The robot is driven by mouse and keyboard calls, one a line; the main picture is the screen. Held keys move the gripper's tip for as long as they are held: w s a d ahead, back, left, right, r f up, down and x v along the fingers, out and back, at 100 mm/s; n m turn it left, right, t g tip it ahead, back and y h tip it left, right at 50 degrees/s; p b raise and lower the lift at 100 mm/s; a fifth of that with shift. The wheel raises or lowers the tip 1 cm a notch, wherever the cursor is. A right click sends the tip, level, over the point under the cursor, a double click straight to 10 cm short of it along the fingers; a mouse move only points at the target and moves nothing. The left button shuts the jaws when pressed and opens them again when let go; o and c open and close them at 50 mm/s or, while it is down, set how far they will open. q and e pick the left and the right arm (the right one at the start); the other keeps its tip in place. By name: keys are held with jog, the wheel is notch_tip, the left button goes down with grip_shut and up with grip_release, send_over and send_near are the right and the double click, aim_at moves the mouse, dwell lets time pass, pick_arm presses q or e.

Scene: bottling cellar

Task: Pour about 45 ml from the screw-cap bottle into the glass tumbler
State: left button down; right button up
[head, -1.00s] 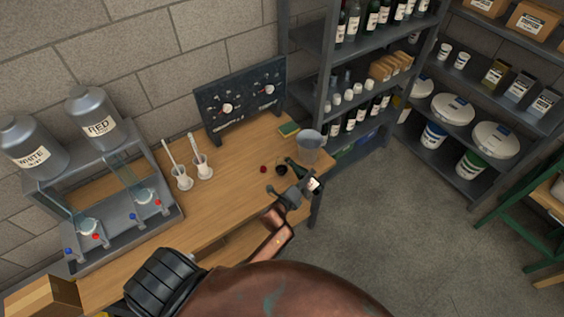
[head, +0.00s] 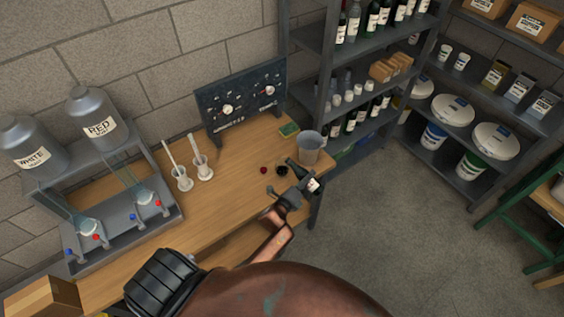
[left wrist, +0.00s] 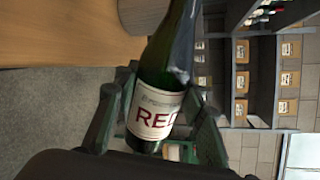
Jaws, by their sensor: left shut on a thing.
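My left gripper (head: 297,190) is shut on the screw-cap bottle (left wrist: 158,112), a green bottle with a white label reading RED in the wrist view. In the head view the bottle (head: 314,186) is partly hidden by the gripper; its neck points up and left, over the bench's right end. A grey vessel (head: 309,147) with a wide mouth stands just behind the bottle; I cannot tell for sure whether it is the glass tumbler. The liquid level is not visible. My right gripper is not in view.
A small red object (head: 263,170) and a dark round one (head: 281,170) lie left of the bottle. A shelf rack (head: 325,105) stands close behind the right end.

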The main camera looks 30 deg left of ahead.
aim_at(298, 178)
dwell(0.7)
pick_arm(q)
jog(key=shift+a+f+m+b, duration=0.15)
jog(key=shift+f+m+b, duration=0.15)
jog(key=shift+f+b, duration=0.65)
jog(key=shift+w+a+r+m+t+y+b, duration=0.15)
jog(key=shift+a+r+m+t+y+b, duration=0.15)
jog(key=shift+a+r+m+y+b, duration=0.6)
jog(key=m+b, duration=0.2)
jog(key=m+t+b, duration=0.1)
jog(key=m+b, duration=0.1)
jog(key=a+m+y+b, duration=0.1)
jog(key=m+b, duration=0.1)
jog(key=b, duration=0.1)
jog(key=shift+w+r+m, duration=0.1)
jog(key=shift+r+m, duration=0.2)
jog(key=shift+m, duration=0.1)
jog(key=shift+a+r+m+t+b, duration=0.15)
jog(key=shift+m+t+b, duration=0.35)
jog(key=shift+m+b, duration=0.5)
